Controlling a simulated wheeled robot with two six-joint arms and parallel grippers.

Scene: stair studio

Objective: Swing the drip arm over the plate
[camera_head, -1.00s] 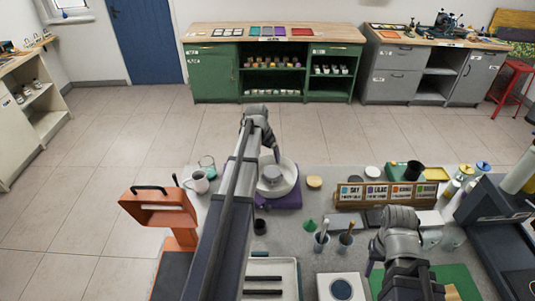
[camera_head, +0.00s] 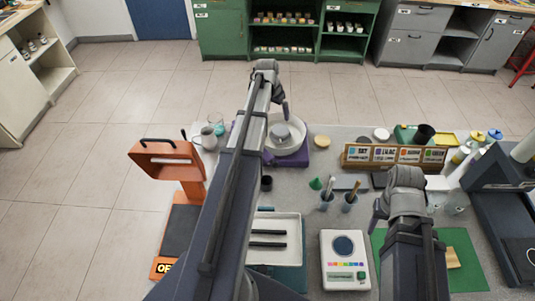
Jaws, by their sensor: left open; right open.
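A white round dish (camera_head: 297,151) with a grey round piece (camera_head: 281,132) at its middle sits on a purple base (camera_head: 318,158) at the back of the bench. I cannot tell for sure whether this is the plate, and I cannot make out the drip arm. My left arm reaches over the bench from the front and hides part of the base. My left gripper (camera_head: 285,110) is open, just above the dish in the picture; contact cannot be judged. My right gripper (camera_head: 379,214) is open, near the green mat, partly hidden by its own arm.
An orange stand (camera_head: 168,163) and a mug (camera_head: 207,139) are left of my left arm. A tray (camera_head: 289,226), a scale (camera_head: 345,275) and brush cups (camera_head: 327,201) fill the front and middle. A labelled wooden rack (camera_head: 396,165) stands back right.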

